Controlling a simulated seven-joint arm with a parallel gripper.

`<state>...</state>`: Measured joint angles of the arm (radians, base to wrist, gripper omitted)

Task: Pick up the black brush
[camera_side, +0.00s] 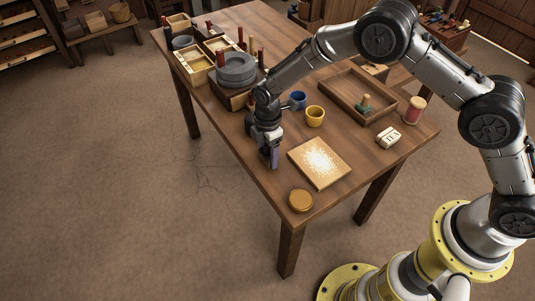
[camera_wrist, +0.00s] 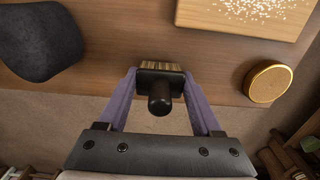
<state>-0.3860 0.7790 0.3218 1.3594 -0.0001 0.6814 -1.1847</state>
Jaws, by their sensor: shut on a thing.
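My gripper (camera_side: 272,160) is over the table's near left edge in the side view, pointing down. In the wrist view its two purple fingers (camera_wrist: 160,76) are shut on the black brush (camera_wrist: 160,88), one on each side. The brush has a dark round handle pointing toward the camera and pale bristles on its far side. In the side view the fingers and wrist hide the brush. I cannot tell whether its bristles touch the tabletop.
A board with white powder (camera_side: 319,162) and a round yellow lid (camera_side: 301,200) lie to the right. A dark rounded thing (camera_wrist: 38,40) is at left in the wrist view.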

